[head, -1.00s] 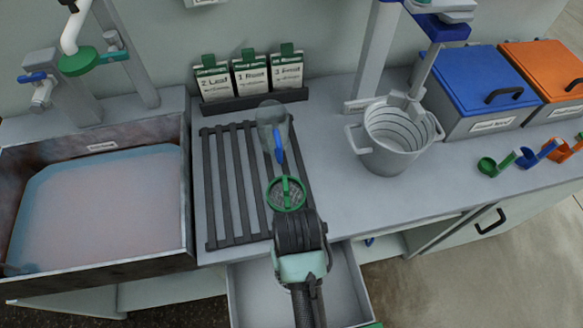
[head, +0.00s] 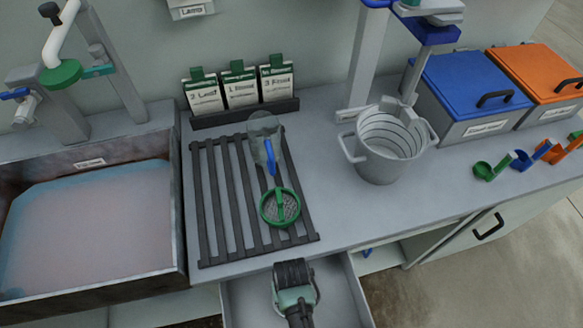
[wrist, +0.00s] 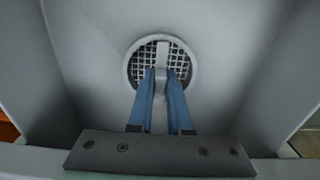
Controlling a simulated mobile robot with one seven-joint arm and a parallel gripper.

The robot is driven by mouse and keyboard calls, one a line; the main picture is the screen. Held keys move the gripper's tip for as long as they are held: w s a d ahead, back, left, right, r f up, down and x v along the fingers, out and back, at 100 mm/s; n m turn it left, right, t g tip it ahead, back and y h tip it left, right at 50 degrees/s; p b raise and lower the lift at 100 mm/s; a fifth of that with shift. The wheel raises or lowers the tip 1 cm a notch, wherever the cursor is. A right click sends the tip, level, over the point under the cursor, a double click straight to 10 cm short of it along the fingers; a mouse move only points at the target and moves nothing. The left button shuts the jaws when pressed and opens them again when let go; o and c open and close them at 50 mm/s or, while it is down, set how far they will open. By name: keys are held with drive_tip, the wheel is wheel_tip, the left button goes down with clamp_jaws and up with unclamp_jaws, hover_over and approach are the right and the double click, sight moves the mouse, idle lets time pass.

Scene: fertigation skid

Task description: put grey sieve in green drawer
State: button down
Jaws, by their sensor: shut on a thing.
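The grey sieve (wrist: 146,62), a round mesh with a grey rim and a bar across it, is held between the two blue fingers of my gripper (wrist: 162,77) in the wrist view. The open drawer (head: 240,300) juts out below the counter front; its pale inside also fills much of the wrist view (wrist: 85,50). My gripper (head: 293,268) is over the drawer opening in the head view, pointing down. Its body hides the fingers and the sieve there. Whether the sieve touches the drawer floor, I cannot tell. No green part of the drawer shows now.
A dark slatted rack (head: 222,190) on the counter bears a green sieve (head: 280,207) and a clear blue-handled tool (head: 270,155). A sink (head: 90,220) is left, a grey bucket (head: 383,150) right, with lidded bins (head: 470,85) and coloured scoops (head: 492,170) beyond.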

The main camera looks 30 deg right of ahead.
drive_tip(key=shift+f, duration=0.2)
drive_tip(key=c, duration=0.8)
unclamp_jaws()
drive_tip(key=shift+c, duration=0.2)
